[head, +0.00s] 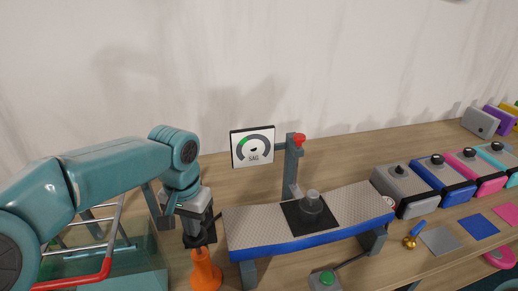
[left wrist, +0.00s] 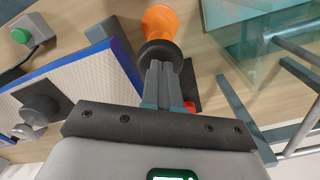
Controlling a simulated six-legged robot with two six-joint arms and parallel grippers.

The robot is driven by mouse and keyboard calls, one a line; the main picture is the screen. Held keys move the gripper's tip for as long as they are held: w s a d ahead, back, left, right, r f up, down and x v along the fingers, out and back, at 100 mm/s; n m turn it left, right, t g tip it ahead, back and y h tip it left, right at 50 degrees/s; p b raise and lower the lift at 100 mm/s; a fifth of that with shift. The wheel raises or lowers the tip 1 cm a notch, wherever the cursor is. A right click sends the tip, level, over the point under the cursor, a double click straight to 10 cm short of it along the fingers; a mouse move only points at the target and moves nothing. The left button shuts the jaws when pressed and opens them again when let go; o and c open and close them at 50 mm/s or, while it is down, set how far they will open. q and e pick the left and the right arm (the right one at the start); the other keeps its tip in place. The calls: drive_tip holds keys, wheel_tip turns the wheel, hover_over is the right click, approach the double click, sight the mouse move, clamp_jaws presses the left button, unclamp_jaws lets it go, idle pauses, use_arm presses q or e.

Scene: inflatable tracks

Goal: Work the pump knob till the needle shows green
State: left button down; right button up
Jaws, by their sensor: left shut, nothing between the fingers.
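An orange pump (head: 205,272) stands on the table at the front left of the track. Its dark knob shows in the left wrist view (left wrist: 158,50), on top of the orange body (left wrist: 160,20). My left gripper (head: 199,240) is shut and empty, with its fingertips at or just above the knob; I cannot tell if they touch. In the left wrist view the closed fingers (left wrist: 158,66) cover part of the knob. The gauge (head: 253,146) behind the track reads SAG. Its dial has a green part at upper left; the needle is too small to read surely.
A grey-topped track (head: 265,220) with a blue edge lies right of the gripper, with a dark block (head: 311,211) on it. A post with a red knob (head: 299,140) rises behind. A glassy bin (head: 130,262) stands left. A green button (head: 326,278) sits in front.

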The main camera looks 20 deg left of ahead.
use_arm(q)
drive_tip(key=shift+f+b, duration=0.75)
drive_tip(key=shift+f, duration=0.4)
drive_tip(key=shift+r, duration=0.1)
wheel_tip(320, 180, up, 10)
drive_tip(key=p, duration=0.9)
